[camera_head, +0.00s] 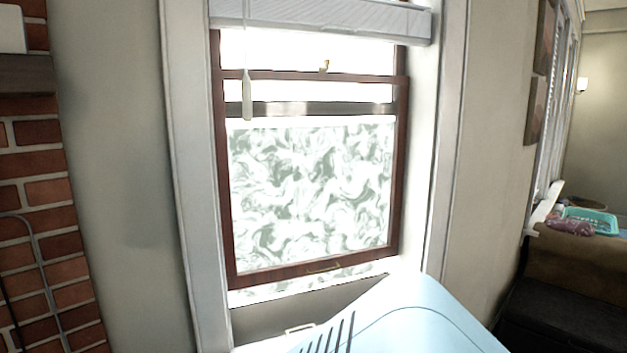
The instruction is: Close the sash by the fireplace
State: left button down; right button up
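The sash window (312,76) stands in a white frame right of the brick fireplace. Its lower sash has a dark red-brown wooden frame (398,190) and a small brass pull (323,266) on its bottom rail. The bottom rail sits above the sill, with a bright open strip (300,288) beneath it. A small brass latch (324,66) shows on the upper rail. Neither of my grippers is in view.
A pale blue slotted object (415,318) stands in front of the window at the bottom and hides part of the sill. Red brick (45,190) lines the left edge. A white blind (320,18) hangs above. A teal basket (590,218) is far right.

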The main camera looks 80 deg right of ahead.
aim_at(236, 280)
jog(key=z, duration=2.55)
jog(key=i+l+u, duration=0.1)
jog(key=u, duration=0.85)
jog(key=l+u, duration=0.7)
jog(key=l, duration=0.15)
jog(key=k+l+u, duration=0.1)
jog(key=l, duration=0.35)
jog(key=k+l+u, duration=0.1)
jog(key=l, duration=0.35)
